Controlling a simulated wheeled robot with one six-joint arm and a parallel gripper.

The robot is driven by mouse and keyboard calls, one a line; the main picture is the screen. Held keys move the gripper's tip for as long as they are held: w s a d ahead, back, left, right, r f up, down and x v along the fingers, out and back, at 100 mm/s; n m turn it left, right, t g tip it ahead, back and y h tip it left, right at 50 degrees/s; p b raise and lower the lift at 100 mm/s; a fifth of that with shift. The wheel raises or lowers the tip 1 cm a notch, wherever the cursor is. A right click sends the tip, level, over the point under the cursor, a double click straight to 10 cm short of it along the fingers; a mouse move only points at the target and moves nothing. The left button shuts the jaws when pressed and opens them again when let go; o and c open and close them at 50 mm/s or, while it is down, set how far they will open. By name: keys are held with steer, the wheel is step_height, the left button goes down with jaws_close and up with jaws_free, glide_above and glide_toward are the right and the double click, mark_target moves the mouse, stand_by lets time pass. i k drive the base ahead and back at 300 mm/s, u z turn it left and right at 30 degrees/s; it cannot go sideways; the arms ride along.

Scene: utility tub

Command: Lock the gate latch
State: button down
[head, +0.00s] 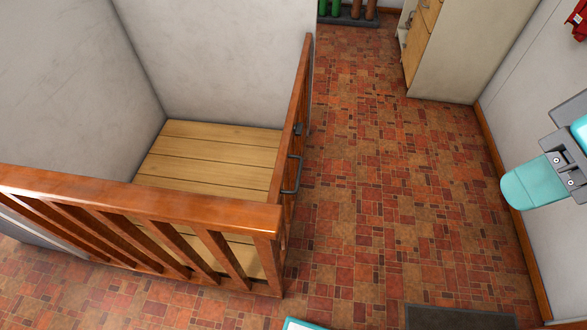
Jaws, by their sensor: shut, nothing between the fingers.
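A wooden gate (288,160) forms the right side of a railed corner enclosure and is seen nearly edge-on. A small dark metal fitting, apparently the latch (297,129), sits farther back near the wall end. It is too small to tell its position. Part of my arm, teal and grey, shows at the right edge, well apart from the gate. My gripper's fingers are not in view.
The slatted front railing (140,202) meets the gate at a corner. Planks (205,150) cover the enclosure's floor. Open tiled floor (390,180) lies right of the gate. A cabinet (450,50) stands at the back right, boots (345,10) at the back. A dark mat (458,317) lies at the bottom.

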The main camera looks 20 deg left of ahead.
mark_target(298, 128)
steer(key=k, duration=0.2)
steer(key=z, duration=1.8)
steer(key=i, duration=0.9)
steer(key=u, duration=3.1)
